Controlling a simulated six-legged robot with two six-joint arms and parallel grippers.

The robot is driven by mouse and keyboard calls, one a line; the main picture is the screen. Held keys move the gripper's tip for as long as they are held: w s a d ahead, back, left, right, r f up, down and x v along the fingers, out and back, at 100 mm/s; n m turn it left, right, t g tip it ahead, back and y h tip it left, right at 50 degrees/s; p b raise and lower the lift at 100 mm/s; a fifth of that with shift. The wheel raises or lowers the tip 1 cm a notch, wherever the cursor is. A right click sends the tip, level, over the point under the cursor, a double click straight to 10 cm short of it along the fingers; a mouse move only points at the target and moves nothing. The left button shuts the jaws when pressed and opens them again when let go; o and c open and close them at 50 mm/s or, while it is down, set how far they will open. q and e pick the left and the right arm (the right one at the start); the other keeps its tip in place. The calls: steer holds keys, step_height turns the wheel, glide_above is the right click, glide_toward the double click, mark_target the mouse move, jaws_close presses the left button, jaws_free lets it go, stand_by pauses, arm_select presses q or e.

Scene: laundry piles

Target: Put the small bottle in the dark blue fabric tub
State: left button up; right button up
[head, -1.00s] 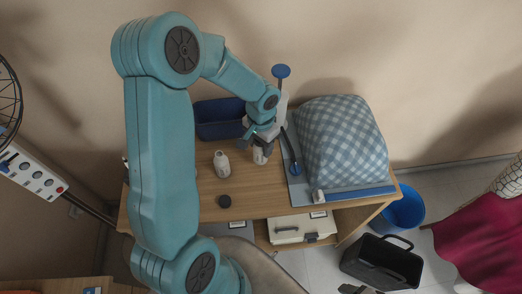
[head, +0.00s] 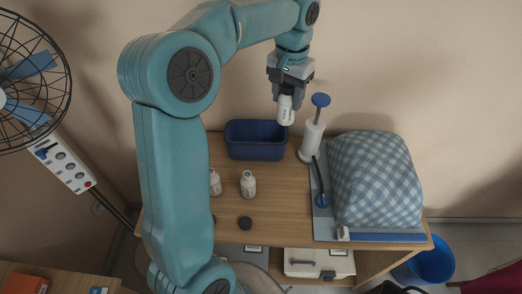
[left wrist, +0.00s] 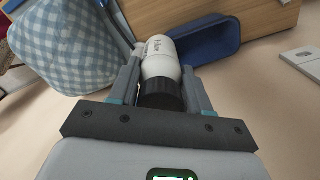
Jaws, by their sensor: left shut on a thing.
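My left gripper (head: 287,92) is shut on a small white bottle (head: 286,110) with dark lettering. The left wrist view shows the bottle (left wrist: 160,58) between the fingers (left wrist: 160,85), its black cap towards the gripper. In the head view the bottle hangs roughly upright, near the back right end of the dark blue fabric tub (head: 256,153). Its exact height over the tub is hard to judge. The tub stands at the back of the wooden table, and the part of it I see looks empty. It also shows in the left wrist view (left wrist: 210,50). My right gripper is not in view.
A white dispenser (head: 312,138) with a blue top stands right of the tub. A blue checked bundle (head: 375,180) lies on a mat at the right. A fan (head: 30,80) is at left.

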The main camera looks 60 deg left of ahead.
arm_select(q)
steer(key=s+a+f+n+b, duration=0.2)
steer(key=a+n, duration=0.2)
steer(key=a, duration=0.8)
glide_above(243, 133)
steer(key=s+d, duration=0.2)
steer(key=d, duration=0.2)
step_height(243, 133, down, 18)
steer(key=shift+n, duration=0.3)
step_height(243, 133, down, 5)
steer(key=shift+a+r, duration=0.15)
steer(key=shift+b, duration=0.3)
steer(key=o, duration=0.8)
